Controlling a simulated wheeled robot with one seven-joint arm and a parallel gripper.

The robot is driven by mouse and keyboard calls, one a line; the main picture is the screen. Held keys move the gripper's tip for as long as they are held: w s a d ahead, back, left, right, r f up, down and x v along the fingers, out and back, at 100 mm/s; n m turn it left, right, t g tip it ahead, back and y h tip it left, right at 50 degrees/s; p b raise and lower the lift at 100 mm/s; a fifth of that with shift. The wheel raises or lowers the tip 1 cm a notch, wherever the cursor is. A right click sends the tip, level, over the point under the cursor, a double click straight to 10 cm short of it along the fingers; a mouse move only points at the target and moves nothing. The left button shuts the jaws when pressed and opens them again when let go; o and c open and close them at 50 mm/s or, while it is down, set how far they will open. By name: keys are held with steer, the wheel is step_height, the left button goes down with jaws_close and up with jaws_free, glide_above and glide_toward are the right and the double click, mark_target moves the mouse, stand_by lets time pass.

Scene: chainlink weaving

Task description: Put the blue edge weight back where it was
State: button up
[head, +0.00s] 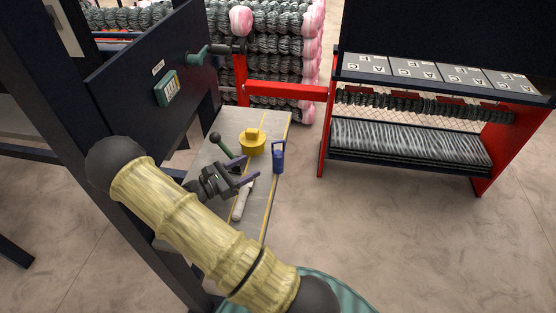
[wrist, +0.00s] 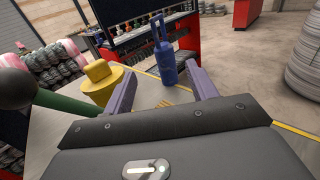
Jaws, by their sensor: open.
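The blue edge weight (head: 279,160) stands upright on the grey bench top (head: 276,122), at its right edge by the yellow line. It has a loop handle on top. My gripper (head: 248,168) is open and empty, just to the left of the weight, with its purple fingers pointing toward it. In the wrist view the blue weight (wrist: 166,66) shows between the two fingers (wrist: 160,80), slightly beyond their tips. The fingers do not appear to touch it.
A yellow weight (head: 252,144) stands on the bench behind my gripper. A green lever with a dark knob (head: 215,138) is to its left. A white-handled tool (head: 242,203) lies in front. A red-framed rack (head: 410,140) stands to the right, with open floor before it.

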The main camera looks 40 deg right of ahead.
mark_target(276, 153)
steer(key=d, duration=0.2)
steer(key=d+p, duration=0.1)
steer(key=d, duration=0.1)
steer(key=d+p, duration=0.1)
steer(key=d, duration=0.1)
steer(key=shift+s+d+r, duration=0.1)
steer(key=shift+s, duration=0.2)
steer(key=shift+d, duration=0.25)
steer(key=shift+s+d, duration=0.15)
steer(key=shift+d, duration=0.15)
steer(key=d, duration=0.1)
steer(key=d+p, duration=0.2)
steer(key=shift+s+d, duration=0.25)
steer(key=shift+d, duration=0.55)
steer(key=shift+c, duration=0.4)
